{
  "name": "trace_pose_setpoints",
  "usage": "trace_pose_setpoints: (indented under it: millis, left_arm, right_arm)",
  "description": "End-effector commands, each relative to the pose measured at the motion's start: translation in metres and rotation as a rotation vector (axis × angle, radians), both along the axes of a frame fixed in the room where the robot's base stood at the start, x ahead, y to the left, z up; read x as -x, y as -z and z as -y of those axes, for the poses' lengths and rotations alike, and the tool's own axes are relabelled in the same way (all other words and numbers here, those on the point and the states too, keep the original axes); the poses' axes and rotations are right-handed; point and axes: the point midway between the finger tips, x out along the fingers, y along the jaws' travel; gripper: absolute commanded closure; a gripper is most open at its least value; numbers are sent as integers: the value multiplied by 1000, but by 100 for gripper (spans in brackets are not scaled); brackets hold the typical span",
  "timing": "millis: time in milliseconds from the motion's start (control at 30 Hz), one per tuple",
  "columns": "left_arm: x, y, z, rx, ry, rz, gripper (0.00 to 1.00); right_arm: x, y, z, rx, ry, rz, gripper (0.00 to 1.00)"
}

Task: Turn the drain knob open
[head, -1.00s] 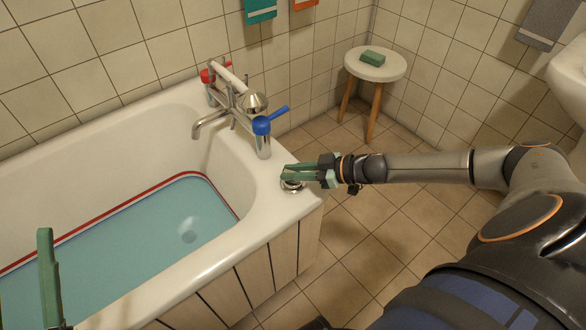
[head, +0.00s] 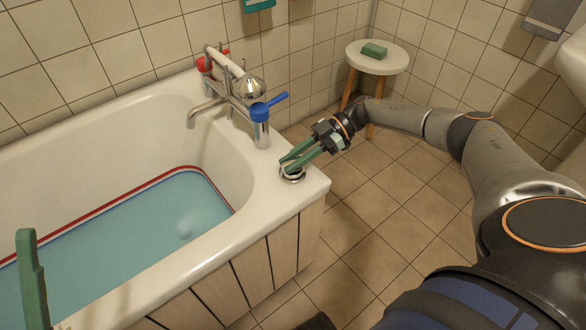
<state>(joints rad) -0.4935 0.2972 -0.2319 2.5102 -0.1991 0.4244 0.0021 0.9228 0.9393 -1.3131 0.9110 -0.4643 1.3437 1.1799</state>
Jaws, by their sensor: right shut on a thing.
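The drain knob (head: 292,177) is a small round metal knob on the bathtub's front right corner. My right gripper (head: 288,165) reaches it from the upper right, with its green fingers shut on the knob and partly hiding it. The bathtub (head: 250,210) is white and holds blue-green water (head: 140,235) with a red and white line along its edge. A pale round spot, perhaps the drain, shows under the water (head: 184,229). One green finger of my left gripper (head: 31,280) shows at the lower left over the tub; its other finger is out of view.
The tap set (head: 235,95) stands on the tub's rim behind the knob, with a red handle and a blue lever (head: 268,105). A round white stool (head: 377,60) with a green soap bar stands at the back. Tiled floor (head: 350,230) lies free right of the tub.

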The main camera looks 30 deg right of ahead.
Motion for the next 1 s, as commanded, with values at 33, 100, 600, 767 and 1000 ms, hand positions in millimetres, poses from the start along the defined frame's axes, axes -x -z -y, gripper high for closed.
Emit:
trace_pose_setpoints:
  millis: [33, 100, 600, 767, 1000]
  left_arm:
    - [0, 14, 1, 5, 9, -5, 50]
    - [-1, 23, 2, 11, 17, -13, 50]
    - [-2, 49, 5, -1, 26, -31, 50]
    - [-2, 48, 6, -1, 26, -32, 50]
    - [-2, 48, 5, 5, 24, -33, 50]
  right_arm:
    - [-2, 6, -1, -2, -30, 5, 100]
    - [-2, 6, -1, -3, -73, 4, 100]
    - [0, 0, -2, -4, -213, 0, 100]
    - [0, -1, -2, -4, -218, 1, 100]
    - [1, -1, -3, -5, -219, 1, 73]
